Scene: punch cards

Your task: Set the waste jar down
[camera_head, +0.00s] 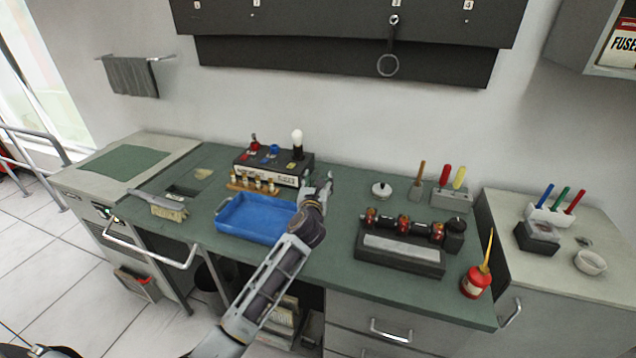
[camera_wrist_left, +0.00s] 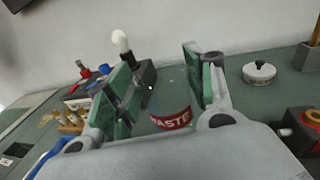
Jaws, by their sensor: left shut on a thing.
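The waste jar (camera_wrist_left: 171,117) shows in the left wrist view as a clear vessel with a red band lettered "WASTE". It stands about upright between the green-padded fingers of my left gripper (camera_wrist_left: 158,68), which is shut on it. In the head view my left gripper (camera_head: 318,188) is over the green bench top (camera_head: 330,245), just right of the black box with the bulb. The jar is hard to make out there, behind the gripper. I cannot tell whether its base touches the bench. My right gripper is not in view.
A blue tray (camera_head: 252,232) lies left of my left forearm. The black box (camera_head: 272,167) with a white bulb stands close on the left. A round white lid (camera_head: 381,189) and a black rack (camera_head: 400,252) are on the right. Bare bench lies between gripper and lid.

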